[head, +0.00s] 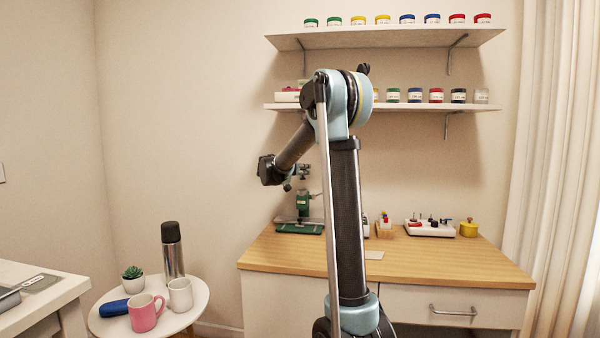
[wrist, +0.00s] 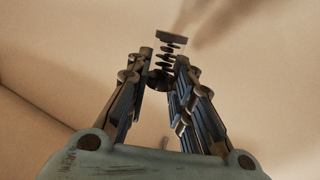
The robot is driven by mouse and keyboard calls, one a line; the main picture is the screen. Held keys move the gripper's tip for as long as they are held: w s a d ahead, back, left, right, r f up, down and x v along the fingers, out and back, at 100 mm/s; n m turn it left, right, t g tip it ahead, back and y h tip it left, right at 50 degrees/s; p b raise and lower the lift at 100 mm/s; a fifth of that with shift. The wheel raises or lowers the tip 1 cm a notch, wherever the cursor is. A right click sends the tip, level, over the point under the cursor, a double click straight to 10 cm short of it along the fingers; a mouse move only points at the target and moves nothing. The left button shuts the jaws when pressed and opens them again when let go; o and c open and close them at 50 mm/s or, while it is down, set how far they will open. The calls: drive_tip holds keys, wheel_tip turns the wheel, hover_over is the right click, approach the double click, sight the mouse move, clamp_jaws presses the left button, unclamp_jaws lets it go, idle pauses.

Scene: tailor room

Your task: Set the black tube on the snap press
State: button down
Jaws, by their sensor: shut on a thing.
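The snap press (head: 302,204), green with a flat green base, stands at the left back of the wooden worktop, partly hidden by my arm. My gripper (head: 300,171) is above it, small in the head view. In the wrist view my gripper (wrist: 162,78) is shut on a dark thing between its fingertips, which I take for the black tube (wrist: 168,56). It has a ribbed stem and a flat piece at its far end. Its lower part is hidden between the fingers. The gripper and the tube look apart from the press base.
A white tray with small tools (head: 430,228) and a yellow pot (head: 468,229) stand at the right of the worktop (head: 440,265). Shelves with jars (head: 385,38) hang above. A round side table (head: 196,308) holds mugs and a flask. The front of the worktop is mostly clear.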

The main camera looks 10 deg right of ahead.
sight(301, 178)
drive_tip(key=shift+w+d+f, duration=0.1)
drive_tip(key=shift+f, duration=2)
drive_tip(key=shift+a+f, duration=0.2)
drive_tip(key=shift+f, duration=0.55)
drive_tip(key=shift+s, duration=0.2)
drive_tip(key=shift+f, duration=0.5)
drive_tip(key=c, duration=1.7)
unclamp_jaws()
drive_tip(key=shift+a, duration=0.1)
